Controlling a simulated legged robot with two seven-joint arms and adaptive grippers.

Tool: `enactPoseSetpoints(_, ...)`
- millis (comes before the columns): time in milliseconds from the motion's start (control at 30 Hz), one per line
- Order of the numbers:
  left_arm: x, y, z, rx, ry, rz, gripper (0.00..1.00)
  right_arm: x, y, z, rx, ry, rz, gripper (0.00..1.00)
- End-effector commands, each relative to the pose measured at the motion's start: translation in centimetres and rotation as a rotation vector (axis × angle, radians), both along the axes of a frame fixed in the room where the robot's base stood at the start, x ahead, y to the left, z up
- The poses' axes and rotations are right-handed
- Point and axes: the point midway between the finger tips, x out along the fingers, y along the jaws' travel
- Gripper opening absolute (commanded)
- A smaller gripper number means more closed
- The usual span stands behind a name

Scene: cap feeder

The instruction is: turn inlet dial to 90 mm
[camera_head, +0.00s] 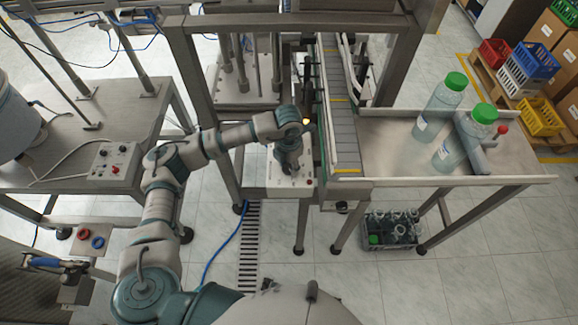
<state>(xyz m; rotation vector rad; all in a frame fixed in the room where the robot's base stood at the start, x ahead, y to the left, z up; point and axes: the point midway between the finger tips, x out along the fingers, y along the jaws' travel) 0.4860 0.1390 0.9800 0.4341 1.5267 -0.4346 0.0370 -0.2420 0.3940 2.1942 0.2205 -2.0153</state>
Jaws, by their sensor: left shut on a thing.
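My left arm reaches in from the lower left to a light control panel (276,181) at the infeed end of the conveyor (342,120). My left gripper (289,168) points down at this panel and is shut on the inlet dial there. The gripper covers the dial, so its face and its mm setting cannot be read. A small red button (309,182) shows at the panel's right corner. My right gripper is not in view.
Two clear bottles with green caps (441,105) (465,137) stand on the steel table (390,155) at right. A grey crate of bottles (392,228) is on the floor. Steel frame posts (193,80) stand close to my arm. Another button box (113,162) is at left.

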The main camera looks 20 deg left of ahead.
Motion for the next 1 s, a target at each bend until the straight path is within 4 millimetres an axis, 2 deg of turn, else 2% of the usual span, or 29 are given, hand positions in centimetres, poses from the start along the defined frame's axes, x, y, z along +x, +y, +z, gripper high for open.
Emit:
enactPoseSetpoints(533,0.05,0.08,0.03,0.002,-0.001,-0.026,0.10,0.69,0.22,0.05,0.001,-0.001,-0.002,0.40)
enactPoseSetpoints(567,0.05,0.08,0.03,0.002,-0.001,-0.026,0.49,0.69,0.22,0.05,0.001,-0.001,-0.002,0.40)
enactPoseSetpoints(633,0.06,0.07,0.04,0.001,-0.002,-0.026,0.67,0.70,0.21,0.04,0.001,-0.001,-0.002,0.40)
enactPoseSetpoints(667,0.06,0.07,0.05,0.001,-0.002,-0.026,0.70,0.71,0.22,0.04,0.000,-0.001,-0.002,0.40)
enactPoseSetpoints(1000,0.13,-0.03,0.18,-0.001,-0.006,-0.026,0.70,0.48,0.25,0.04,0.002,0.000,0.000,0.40)
